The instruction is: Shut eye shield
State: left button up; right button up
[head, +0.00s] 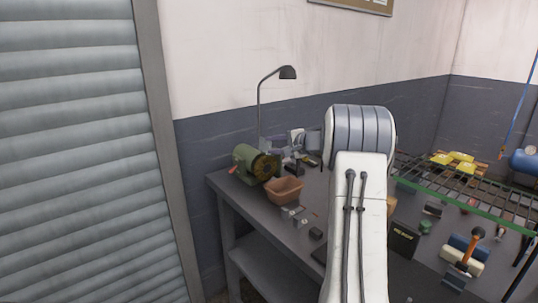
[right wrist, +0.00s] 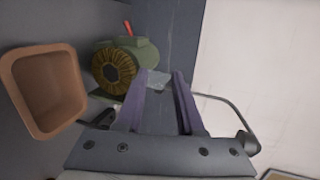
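The green bench grinder (head: 248,160) with a brown wire wheel stands at the back left of the workbench. It also shows in the right wrist view (right wrist: 135,55). A small pale, see-through plate (right wrist: 157,80), which looks like the eye shield, is beside the wheel. In the head view I cannot make the plate out clearly. My right gripper (right wrist: 162,76) is open, its two purple fingers apart, with the plate seen between or just beyond the fingertips. I cannot tell whether they touch it. My left gripper is not in view.
A brown open bin (head: 285,190) stands just in front of the grinder. A desk lamp (head: 287,73) rises behind it. A green-edged wire rack (head: 450,188) and several tools are at the right. The wall is close behind the workbench (head: 262,221).

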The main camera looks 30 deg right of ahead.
aim_at(268, 145)
jog(key=d+m+t+h, duration=0.1)
jog(key=d, duration=0.4)
jog(key=p+x, duration=0.1)
jog(key=x, duration=0.1)
jog(key=p+x, duration=0.1)
jog(key=x, duration=0.2)
jog(key=p+x, duration=0.1)
jog(key=x, duration=0.2)
jog(key=shift+d+f, duration=0.15)
jog(key=shift+d, duration=0.15)
jog(key=shift+w+f+p, duration=0.25)
jog(key=shift+w+p, duration=0.05)
jog(key=shift+w, duration=0.3)
jog(key=shift+a, duration=0.1)
grip_shut()
